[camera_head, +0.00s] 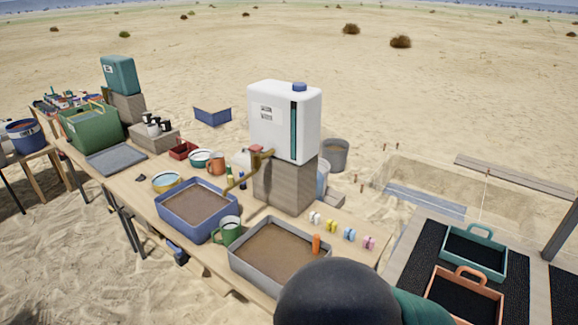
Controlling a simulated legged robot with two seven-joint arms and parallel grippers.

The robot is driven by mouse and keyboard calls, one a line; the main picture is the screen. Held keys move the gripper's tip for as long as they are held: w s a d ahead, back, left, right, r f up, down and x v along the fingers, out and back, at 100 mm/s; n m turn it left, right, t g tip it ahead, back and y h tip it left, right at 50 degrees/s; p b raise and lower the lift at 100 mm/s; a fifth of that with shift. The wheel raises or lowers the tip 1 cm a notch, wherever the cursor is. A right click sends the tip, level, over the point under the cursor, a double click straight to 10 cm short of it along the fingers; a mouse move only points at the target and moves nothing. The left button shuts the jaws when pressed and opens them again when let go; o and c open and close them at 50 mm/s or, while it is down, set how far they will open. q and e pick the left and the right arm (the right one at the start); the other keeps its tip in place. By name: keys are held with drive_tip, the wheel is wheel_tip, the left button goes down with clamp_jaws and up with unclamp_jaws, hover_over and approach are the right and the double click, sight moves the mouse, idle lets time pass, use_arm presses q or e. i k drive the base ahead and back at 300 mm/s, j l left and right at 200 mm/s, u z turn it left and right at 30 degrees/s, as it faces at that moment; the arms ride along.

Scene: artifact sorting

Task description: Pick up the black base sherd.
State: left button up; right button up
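A small dark piece (140,178) lies on the wooden table between the grey flat tray and the yellow-rimmed bowl. It may be the black base sherd, but it is too small to tell for sure. Neither of my grippers shows in the head view, so I cannot see whether they hold anything. A dark rounded shape with green beside it covers the bottom middle of the view and hides part of the table's front edge.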

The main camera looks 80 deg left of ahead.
sight(142, 178)
drive_tip(key=u, duration=3.7)
